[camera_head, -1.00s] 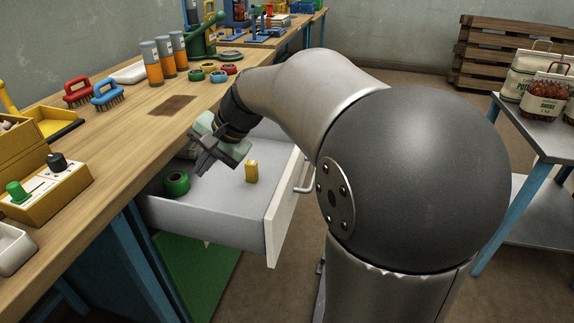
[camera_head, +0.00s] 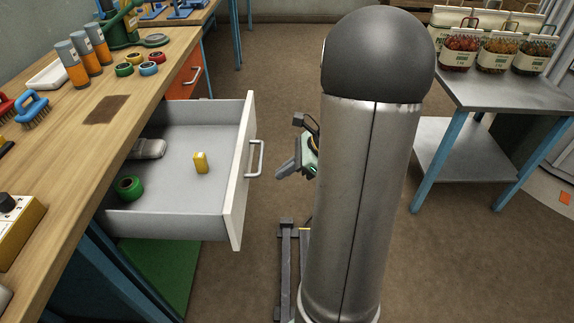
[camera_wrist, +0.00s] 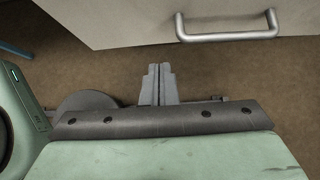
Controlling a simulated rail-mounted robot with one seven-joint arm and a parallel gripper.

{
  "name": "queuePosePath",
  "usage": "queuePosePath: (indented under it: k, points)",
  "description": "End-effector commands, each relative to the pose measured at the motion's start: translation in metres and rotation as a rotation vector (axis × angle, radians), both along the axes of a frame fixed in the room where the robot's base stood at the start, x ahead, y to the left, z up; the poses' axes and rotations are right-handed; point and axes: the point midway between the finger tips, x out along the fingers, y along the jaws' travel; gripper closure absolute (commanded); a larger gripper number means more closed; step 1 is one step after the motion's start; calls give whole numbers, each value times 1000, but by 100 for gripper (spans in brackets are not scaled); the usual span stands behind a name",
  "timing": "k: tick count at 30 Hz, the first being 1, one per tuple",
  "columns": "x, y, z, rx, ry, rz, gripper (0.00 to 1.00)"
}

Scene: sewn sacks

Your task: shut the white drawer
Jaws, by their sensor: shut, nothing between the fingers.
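The white drawer (camera_head: 238,178) stands pulled out from under the wooden workbench. Inside it are a green tape roll (camera_head: 129,188), a small yellow box (camera_head: 201,163) and a grey item (camera_head: 149,149) towards the back. Its silver bar handle (camera_head: 256,159) is on the white front. My gripper (camera_head: 279,173) is outside the drawer, to the right of the handle and apart from it. In the wrist view the fingers (camera_wrist: 158,70) are together with nothing between them, pointing towards the drawer front (camera_wrist: 130,22); the handle (camera_wrist: 228,36) is ahead and to the right.
The workbench (camera_head: 75,150) holds tubes, coloured tape rolls and brushes. An orange drawer (camera_head: 186,80) is shut beyond the white one.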

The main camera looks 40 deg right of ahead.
Motion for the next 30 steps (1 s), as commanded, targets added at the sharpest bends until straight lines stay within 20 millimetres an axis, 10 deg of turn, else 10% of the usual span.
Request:
queuePosePath:
  k: [8,30]
  points:
    - [24,35,-44,1,1,4,100]
    - [47,66,-41,-2,-2,1,100]
